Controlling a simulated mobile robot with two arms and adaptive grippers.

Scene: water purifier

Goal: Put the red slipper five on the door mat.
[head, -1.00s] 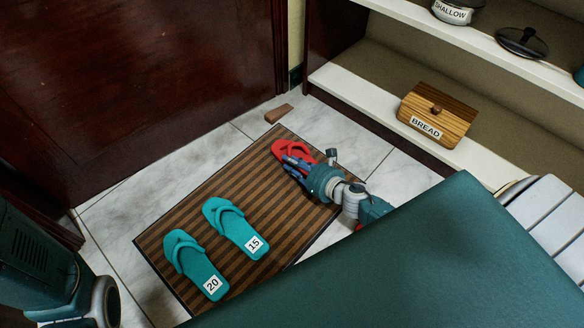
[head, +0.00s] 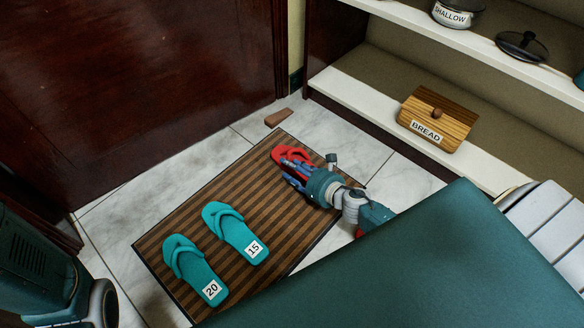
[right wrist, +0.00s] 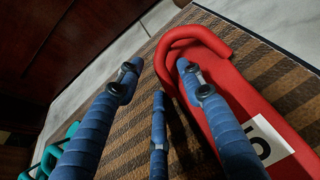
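The red slipper (head: 281,154) lies at the far end of the brown striped door mat (head: 205,275). In the right wrist view the red slipper (right wrist: 222,75) carries a white label with a partly hidden 5. My right gripper (head: 287,170) is beside and partly over the slipper in the head view, hiding much of it. In the right wrist view the blue fingers of the right gripper (right wrist: 160,78) are spread apart, with nothing clasped between them. One side's fingers overlap the slipper; I cannot tell if they touch it. My left gripper is not in view.
Two teal slippers, labelled 15 (head: 230,230) and 20 (head: 192,268), lie on the mat's near half. A brown block (head: 278,117) lies on the tiles beyond the mat. A shelf holding a bread box (head: 437,118) stands right; a dark red door (head: 130,80) stands left.

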